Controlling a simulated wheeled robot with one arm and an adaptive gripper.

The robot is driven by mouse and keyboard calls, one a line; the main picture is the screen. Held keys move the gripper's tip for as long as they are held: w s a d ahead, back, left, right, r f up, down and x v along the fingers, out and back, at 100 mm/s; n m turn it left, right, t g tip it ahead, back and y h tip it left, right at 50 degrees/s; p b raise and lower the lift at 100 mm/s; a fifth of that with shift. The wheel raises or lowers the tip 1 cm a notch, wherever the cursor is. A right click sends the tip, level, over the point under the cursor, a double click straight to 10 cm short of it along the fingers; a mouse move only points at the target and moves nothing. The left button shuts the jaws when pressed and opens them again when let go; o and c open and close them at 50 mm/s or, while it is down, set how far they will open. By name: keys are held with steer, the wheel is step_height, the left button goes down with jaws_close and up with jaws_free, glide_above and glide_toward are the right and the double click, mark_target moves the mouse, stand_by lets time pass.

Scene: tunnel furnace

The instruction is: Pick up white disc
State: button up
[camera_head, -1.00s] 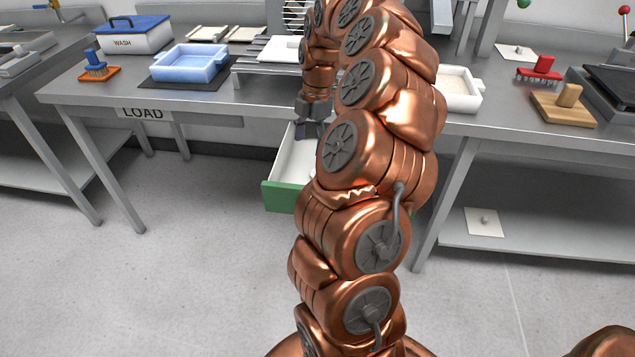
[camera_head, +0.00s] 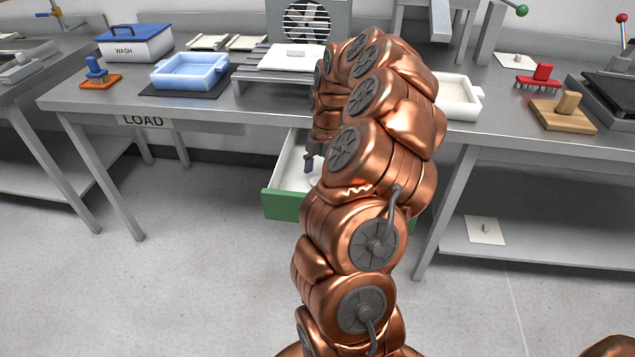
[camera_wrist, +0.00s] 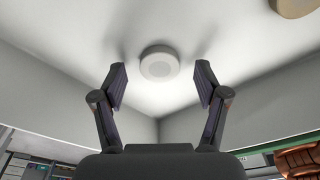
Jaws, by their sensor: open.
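The white disc (camera_wrist: 159,66) lies on the white floor of the open drawer, in the wrist view just beyond my fingertips and between their lines. My gripper (camera_wrist: 160,82) is open and empty, with one dark finger on each side, apart from the disc. In the head view my gripper (camera_head: 309,163) is inside the drawer, mostly hidden behind my arm. The drawer (camera_head: 284,204) has a green front and white inside. A pale sliver near the fingers in the head view may be the disc, but I cannot tell.
A tan round piece (camera_wrist: 295,6) lies at the wrist view's top right corner. Drawer walls stand close around my gripper. The steel table (camera_head: 225,107) is above, with a blue tray (camera_head: 190,70), a white dish (camera_head: 459,97) and a wooden block (camera_head: 564,114). The floor in front is clear.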

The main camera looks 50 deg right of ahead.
steer(key=shift+f, duration=0.35)
steer(key=c, duration=1.2)
